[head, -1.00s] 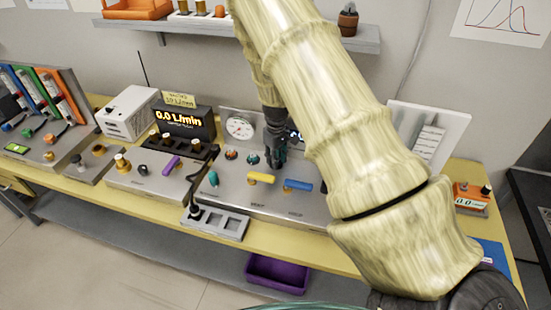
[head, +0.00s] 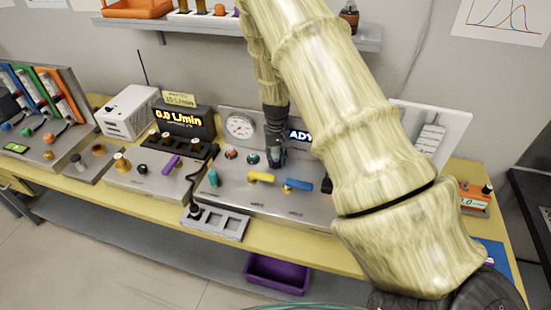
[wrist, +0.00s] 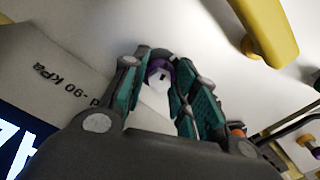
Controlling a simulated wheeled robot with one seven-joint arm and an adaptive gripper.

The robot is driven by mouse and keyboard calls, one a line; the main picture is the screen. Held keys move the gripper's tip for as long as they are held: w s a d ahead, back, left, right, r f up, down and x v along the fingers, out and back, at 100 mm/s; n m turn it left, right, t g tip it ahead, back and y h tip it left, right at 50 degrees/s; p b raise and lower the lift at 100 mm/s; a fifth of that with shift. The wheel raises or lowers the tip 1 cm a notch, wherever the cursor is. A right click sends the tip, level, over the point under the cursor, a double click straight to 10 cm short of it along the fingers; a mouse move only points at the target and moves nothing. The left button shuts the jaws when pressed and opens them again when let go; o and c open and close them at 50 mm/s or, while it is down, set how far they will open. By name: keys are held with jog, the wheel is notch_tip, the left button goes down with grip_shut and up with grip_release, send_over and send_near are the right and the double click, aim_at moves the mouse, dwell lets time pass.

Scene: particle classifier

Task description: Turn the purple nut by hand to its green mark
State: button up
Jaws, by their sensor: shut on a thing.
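The purple nut (wrist: 157,63) shows in the wrist view between my fingertips, with a pale face and a dark slot beside it. My gripper (wrist: 162,74) is shut on it, one teal finger on each side. In the head view my gripper (head: 276,158) points down at the panel (head: 238,196), right of the round gauge. The nut is hidden there behind the fingers. I cannot make out its green mark in either view.
A yellow lever (head: 261,178) and a blue lever (head: 298,185) sit just in front of my gripper. The gauge (head: 240,127) and a lit display (head: 300,136) stand behind. A small teal knob (head: 213,178) is to the left. A purple bin (head: 277,273) lies below the bench.

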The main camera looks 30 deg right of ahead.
jog(key=m, duration=0.5)
jog(key=shift+r+m, duration=0.1)
jog(key=shift+m, duration=0.3)
jog(key=m, duration=0.4)
jog(key=shift+w, duration=0.1)
jog(key=m+p, duration=0.1)
jog(key=m, duration=0.4)
jog(key=shift+m, duration=0.4)
jog(key=m+p, duration=0.1)
jog(key=m, duration=0.4)
jog(key=shift+w+r, duration=0.1)
dwell(0.4)
jog(key=o, duration=1)
jog(key=shift+o, duration=0.2)
